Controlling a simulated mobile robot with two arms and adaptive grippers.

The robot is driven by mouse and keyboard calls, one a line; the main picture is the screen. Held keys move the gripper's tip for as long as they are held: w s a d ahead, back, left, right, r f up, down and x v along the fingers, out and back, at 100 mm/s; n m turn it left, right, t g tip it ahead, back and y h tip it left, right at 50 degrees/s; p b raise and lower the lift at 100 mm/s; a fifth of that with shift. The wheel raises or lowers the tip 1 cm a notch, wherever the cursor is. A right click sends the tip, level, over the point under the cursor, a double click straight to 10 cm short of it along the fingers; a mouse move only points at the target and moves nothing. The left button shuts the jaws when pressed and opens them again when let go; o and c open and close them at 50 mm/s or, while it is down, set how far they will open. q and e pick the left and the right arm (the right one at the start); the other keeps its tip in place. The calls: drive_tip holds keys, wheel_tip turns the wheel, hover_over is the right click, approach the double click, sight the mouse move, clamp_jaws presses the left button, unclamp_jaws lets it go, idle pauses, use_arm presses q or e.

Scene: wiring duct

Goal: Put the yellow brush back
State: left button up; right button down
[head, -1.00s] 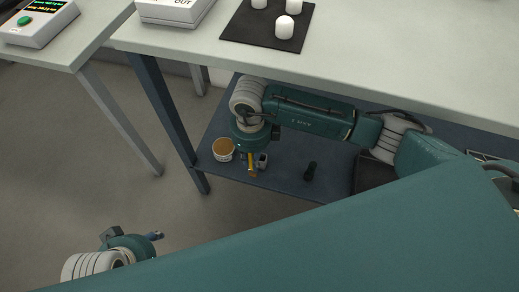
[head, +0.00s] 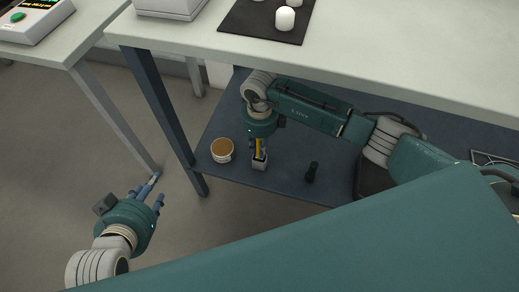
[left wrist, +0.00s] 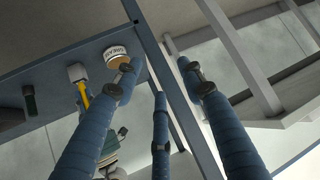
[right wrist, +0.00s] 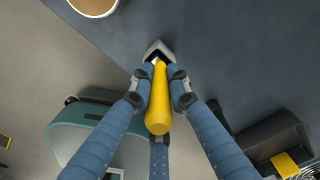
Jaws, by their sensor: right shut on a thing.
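The yellow brush (right wrist: 158,105) is in my right gripper (right wrist: 160,88), whose fingers are shut around its handle. The head view shows my right gripper (head: 259,140) over the lower shelf, pointing down, with the yellow handle (head: 259,147) below it. The brush's lower end meets a small grey holder (head: 259,163) on the shelf; whether it is inside or just above I cannot tell. The holder also shows in the right wrist view (right wrist: 156,47) and the left wrist view (left wrist: 76,72). My left gripper (head: 157,190) is open and empty, left of the shelf.
A grease tin (head: 221,150) stands left of the holder, and a dark bottle (head: 312,172) stands to its right. A black bin (head: 374,178) is further right. A table leg (head: 160,110) rises at the shelf's left corner. The tabletop (head: 350,60) overhangs the shelf.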

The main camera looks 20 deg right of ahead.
drive_tip(key=shift+f, duration=0.55)
drive_tip(key=c, duration=1.7)
unclamp_jaws()
use_arm(q)
drive_tip(key=shift+w+d+r+t, duration=0.25)
drive_tip(key=shift+w+r+t, duration=0.15)
drive_tip(key=shift+w+r, duration=0.25)
use_arm(e)
drive_tip(key=shift+o, duration=0.2)
drive_tip(key=shift+r, duration=0.15)
drive_tip(key=shift+r, duration=0.25)
use_arm(q)
drive_tip(key=s+a+f+g+p, duration=0.1)
drive_tip(key=s+f+g, duration=0.1)
drive_tip(key=s, duration=0.3)
drive_tip(key=s+a+f+g+y+p, duration=0.1)
drive_tip(key=s+a+f+g, duration=0.1)
drive_tip(key=s+f+g, duration=0.1)
drive_tip(key=shift+s+a+f, duration=0.25)
drive_tip(key=shift+s+f, duration=0.4)
drive_tip(key=shift+s, duration=0.4)
use_arm(e)
wheel_tip(320, 180, up, 7)
drive_tip(key=shift+f, duration=0.15)
